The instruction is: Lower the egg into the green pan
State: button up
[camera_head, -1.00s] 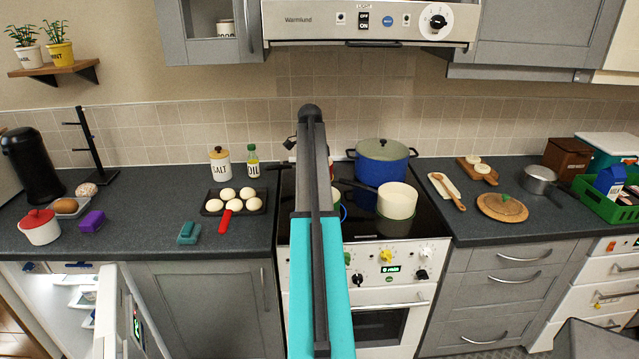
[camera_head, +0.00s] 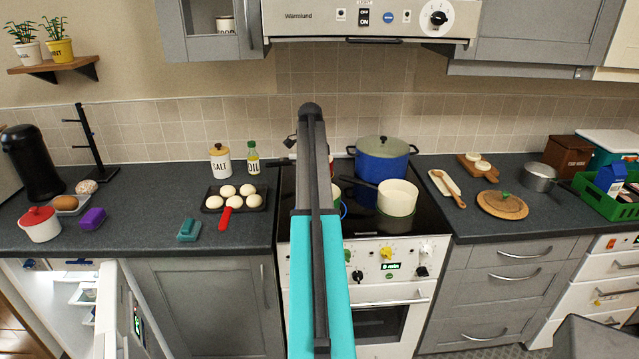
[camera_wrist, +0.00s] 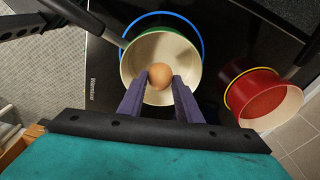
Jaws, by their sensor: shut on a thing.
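In the wrist view my gripper (camera_wrist: 160,82) is shut on a brown egg (camera_wrist: 160,74), held between its two dark fingertips. The egg appears inside the outline of the round green pan (camera_wrist: 134,58), which has a cream inside and a long handle to the upper left. The fingers reach over the pan's near rim. I cannot tell how far the egg is above the pan's bottom. In the head view my own teal arm hides the gripper, the egg and most of that pan.
A red pan (camera_wrist: 262,97) stands close by on the right in the wrist view. A blue rim (camera_wrist: 201,35) shows behind the green pan. In the head view, a cream saucepan (camera_head: 397,199) and a blue lidded pot (camera_head: 382,163) stand on the stove, right of my arm.

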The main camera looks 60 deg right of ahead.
jog(key=shift+f+b, duration=0.75)
jog(key=shift+f, duration=1.75)
dwell(2.7)
jog(key=o, duration=0.7)
jog(key=shift+o, duration=0.2)
jog(key=shift+r, duration=0.15)
jog(key=r+b, duration=0.1)
jog(key=r, duration=0.3)
jog(key=r+b, duration=0.1)
jog(key=r, duration=0.3)
jog(key=w+a+r, duration=0.1)
jog(key=r, duration=0.3)
jog(key=shift+b, duration=0.4)
jog(key=shift+a+r, duration=0.1)
jog(key=shift+r, duration=0.65)
